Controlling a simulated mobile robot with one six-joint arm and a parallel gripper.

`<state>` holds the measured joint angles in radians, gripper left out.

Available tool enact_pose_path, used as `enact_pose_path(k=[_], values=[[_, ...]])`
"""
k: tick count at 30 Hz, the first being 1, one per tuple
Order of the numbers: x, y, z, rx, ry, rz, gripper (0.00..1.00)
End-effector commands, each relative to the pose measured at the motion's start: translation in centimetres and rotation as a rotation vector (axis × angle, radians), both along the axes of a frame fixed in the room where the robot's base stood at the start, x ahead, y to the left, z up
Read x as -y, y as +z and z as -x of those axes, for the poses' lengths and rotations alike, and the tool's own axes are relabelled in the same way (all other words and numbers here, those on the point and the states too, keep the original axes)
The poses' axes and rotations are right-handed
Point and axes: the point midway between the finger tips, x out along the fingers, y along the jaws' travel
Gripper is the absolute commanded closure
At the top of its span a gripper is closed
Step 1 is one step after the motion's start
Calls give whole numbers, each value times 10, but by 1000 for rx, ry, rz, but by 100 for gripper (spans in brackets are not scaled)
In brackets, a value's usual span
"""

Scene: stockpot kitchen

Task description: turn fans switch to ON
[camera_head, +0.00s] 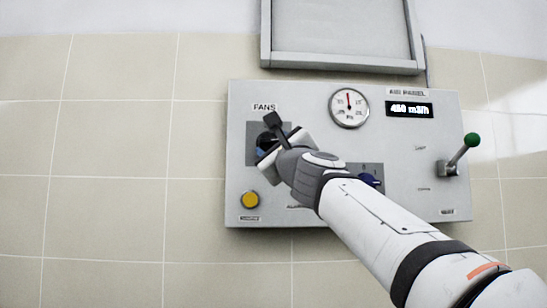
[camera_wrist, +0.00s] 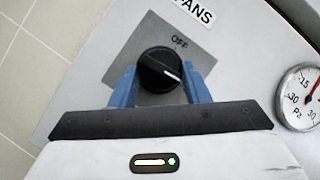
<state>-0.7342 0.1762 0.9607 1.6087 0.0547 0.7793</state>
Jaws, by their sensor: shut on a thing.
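The fans switch is a round black knob (camera_wrist: 158,72) on a grey plate (camera_wrist: 117,58) below the FANS label. In the wrist view, its white line points to the lower right, away from the OFF mark (camera_wrist: 180,42). No ON mark is visible there. My gripper (camera_wrist: 159,74) has its blue fingers on either side of the knob and is shut on it. In the head view, my gripper (camera_head: 265,144) covers most of the knob and part of its plate (camera_head: 253,130).
The air panel (camera_head: 300,95) also bears a gauge (camera_head: 349,107), a display reading about 450 m3/h (camera_head: 409,109), a yellow button (camera_head: 250,200), a blue knob (camera_head: 371,180) partly behind my arm, and a green-tipped lever (camera_head: 460,155) at right. A grey frame (camera_head: 340,60) hangs above. The tiled wall at left is clear.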

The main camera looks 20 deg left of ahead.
Motion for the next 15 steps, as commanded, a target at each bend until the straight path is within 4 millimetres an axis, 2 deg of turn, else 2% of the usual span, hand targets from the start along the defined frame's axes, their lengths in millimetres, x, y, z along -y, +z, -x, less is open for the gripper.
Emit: enact_pose_path(k=[15], values=[[-2,-2,0,-55,0,-97,80]])
